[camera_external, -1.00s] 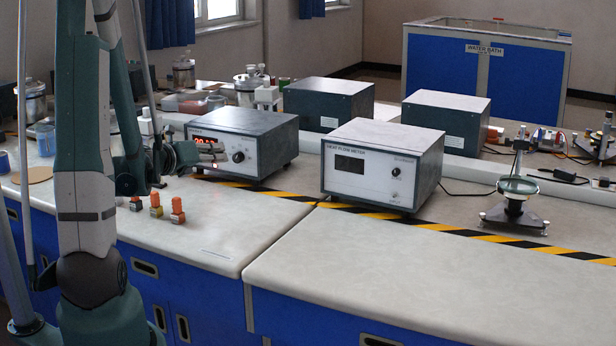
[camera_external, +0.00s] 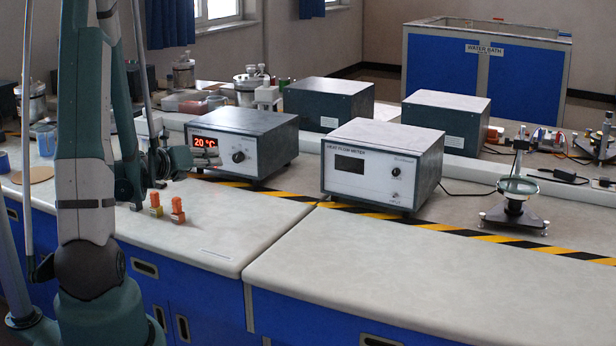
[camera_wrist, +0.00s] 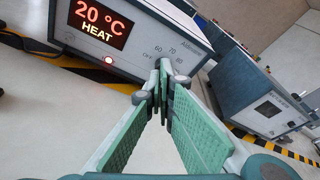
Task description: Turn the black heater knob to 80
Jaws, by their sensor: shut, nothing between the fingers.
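The heater is a grey box with a white front (camera_external: 258,152). Its red display (camera_external: 205,142) reads 20 °C, and HEAT shows below that in the wrist view (camera_wrist: 98,22). The black knob (camera_external: 238,157) is on the front, right of the display. In the wrist view, OFF, 60, 70 and 80 are printed around the dial, and my fingertips largely hide the knob.
A heat flow meter (camera_external: 370,170) stands right of the heater. Small orange-topped pieces (camera_external: 177,208) stand on the bench in front. Yellow-black tape (camera_external: 270,191) runs along the bench. A magnifier stand (camera_external: 515,205) is further right.

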